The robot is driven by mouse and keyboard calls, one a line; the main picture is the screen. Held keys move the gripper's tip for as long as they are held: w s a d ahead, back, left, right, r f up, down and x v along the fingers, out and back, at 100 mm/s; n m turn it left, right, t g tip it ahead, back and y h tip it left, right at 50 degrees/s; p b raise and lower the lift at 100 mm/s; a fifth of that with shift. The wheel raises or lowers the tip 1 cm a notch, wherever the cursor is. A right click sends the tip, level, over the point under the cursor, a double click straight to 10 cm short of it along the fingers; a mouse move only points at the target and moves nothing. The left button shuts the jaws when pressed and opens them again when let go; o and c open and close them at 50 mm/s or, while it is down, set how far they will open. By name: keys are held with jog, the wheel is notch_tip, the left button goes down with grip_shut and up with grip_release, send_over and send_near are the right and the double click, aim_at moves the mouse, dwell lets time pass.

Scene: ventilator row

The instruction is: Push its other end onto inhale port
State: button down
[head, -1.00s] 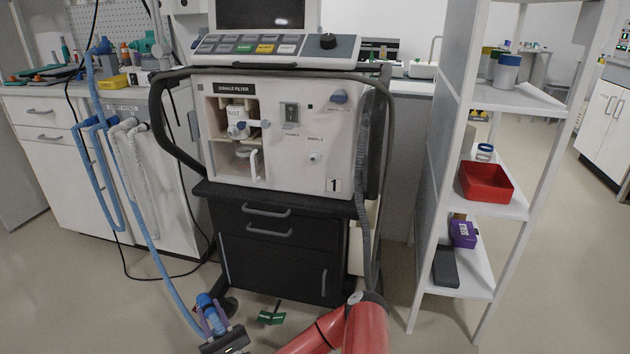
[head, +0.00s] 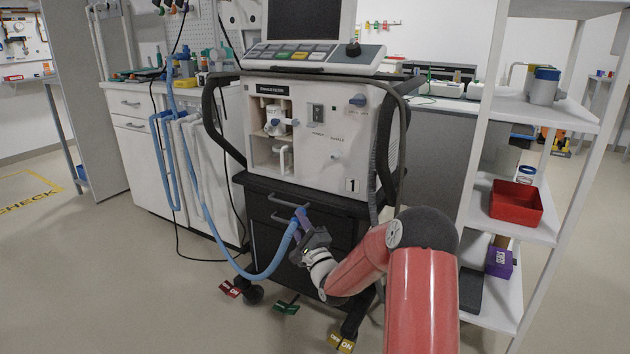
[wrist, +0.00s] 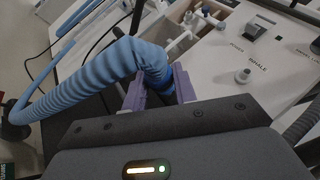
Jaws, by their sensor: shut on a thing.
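The ventilator (head: 365,125), marked 1, stands in the middle of the head view. The hose (head: 262,274) loops down and back left toward the counter. The fingers partly hide the held end.
An open filter bay (head: 270,155) is left of the port. A grey corrugated hose (head: 381,150) hangs at the ventilator's right side. A shelf with a red bin (head: 516,202) stands at the right. Colored tags (head: 285,306) lie on the floor near the casters.

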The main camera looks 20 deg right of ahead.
aim_at(330, 164)
jog(key=s+d+r+g+h+b, duration=0.1)
jog(key=d+r+h, duration=0.1)
jog(key=r, duration=0.5)
jog(key=s+d+r+g+h, duration=0.1)
jog(key=d+r+h, duration=0.15)
jog(key=r, duration=0.55)
jog(key=w+d+p, duration=0.1)
jog(key=d, duration=0.1)
jog(key=w+d+p, duration=0.1)
jog(key=w, duration=0.1)
jog(key=shift+w+d+f+p, duration=0.1)
jog(key=shift+w+d+p, duration=0.05)
jog(key=shift+d+p, duration=0.25)
jog(key=shift+w+d, duration=0.1)
jog(key=shift+w, duration=0.1)
jog(key=shift+w+d, duration=0.75)
jog(key=shift+d, duration=0.2)
dwell(1.0)
jog(key=c, duration=1)
grip_release()
jog(key=shift+c, duration=0.2)
